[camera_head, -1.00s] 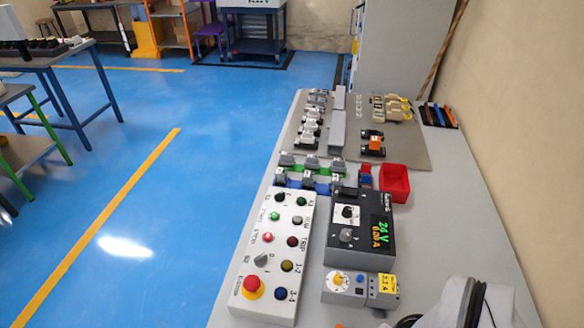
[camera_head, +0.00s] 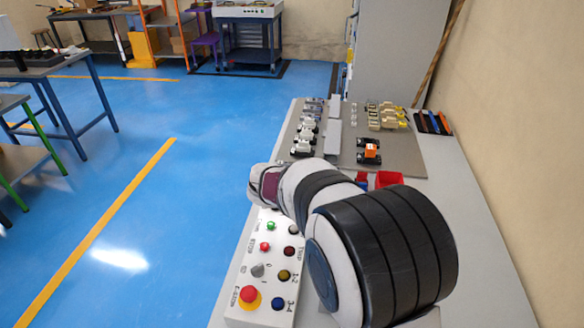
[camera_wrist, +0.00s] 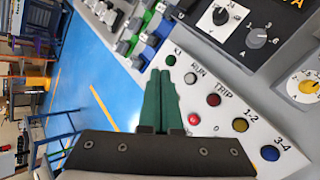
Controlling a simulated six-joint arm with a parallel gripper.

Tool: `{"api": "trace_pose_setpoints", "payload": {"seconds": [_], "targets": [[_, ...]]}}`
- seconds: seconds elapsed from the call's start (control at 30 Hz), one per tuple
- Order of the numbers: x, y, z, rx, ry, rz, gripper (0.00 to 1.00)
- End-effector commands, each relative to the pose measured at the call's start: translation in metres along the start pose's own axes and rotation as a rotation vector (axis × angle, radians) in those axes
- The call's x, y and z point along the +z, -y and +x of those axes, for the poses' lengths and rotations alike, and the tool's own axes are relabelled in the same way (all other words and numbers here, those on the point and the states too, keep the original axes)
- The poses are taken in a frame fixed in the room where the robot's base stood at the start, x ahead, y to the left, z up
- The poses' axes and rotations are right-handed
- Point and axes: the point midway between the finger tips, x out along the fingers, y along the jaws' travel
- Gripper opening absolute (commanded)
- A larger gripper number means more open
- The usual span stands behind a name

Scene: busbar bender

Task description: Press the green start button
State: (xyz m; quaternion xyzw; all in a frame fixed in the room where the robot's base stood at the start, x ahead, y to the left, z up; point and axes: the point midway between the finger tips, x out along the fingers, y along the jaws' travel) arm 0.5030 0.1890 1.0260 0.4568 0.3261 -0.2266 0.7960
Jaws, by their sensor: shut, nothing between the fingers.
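The green start button (camera_head: 270,226) is a small round cap on the white control panel (camera_head: 240,269), above the red stop button (camera_head: 265,246). In the wrist view the start button cannot be made out; my fingers cover that part of the panel. My gripper (camera_wrist: 160,74) shows in the wrist view as two dark green fingers side by side, shut and empty, in front of the panel near the K1 lamp (camera_wrist: 171,60). Whether the tips touch anything cannot be told. In the head view my arm reaches over the panel's far end and the finger tips cannot be made out.
The emergency stop (camera_head: 249,297), grey selector (camera_head: 257,269) and several lamps sit close by on the panel. A black power supply (camera_wrist: 247,28) stands beside the panel. A red bin (camera_head: 389,179) lies behind my arm. Blue floor lies left of the table.

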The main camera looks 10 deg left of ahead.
Motion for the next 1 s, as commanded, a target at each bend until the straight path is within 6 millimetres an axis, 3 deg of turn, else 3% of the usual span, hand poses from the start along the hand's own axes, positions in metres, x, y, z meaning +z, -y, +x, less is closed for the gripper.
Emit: {"api": "trace_pose_setpoints", "payload": {"seconds": [0.1,0.3,0.7,1.0], "targets": [[-0.037,-0.016,0.015,0.061,-0.044,-0.192,0.0],[-0.067,-0.027,0.025,0.115,-0.078,-0.347,0.0],[-0.069,-0.026,0.028,0.117,-0.079,-0.355,0.0],[-0.083,-0.003,0.056,0.115,-0.078,-0.357,0.0]]}}
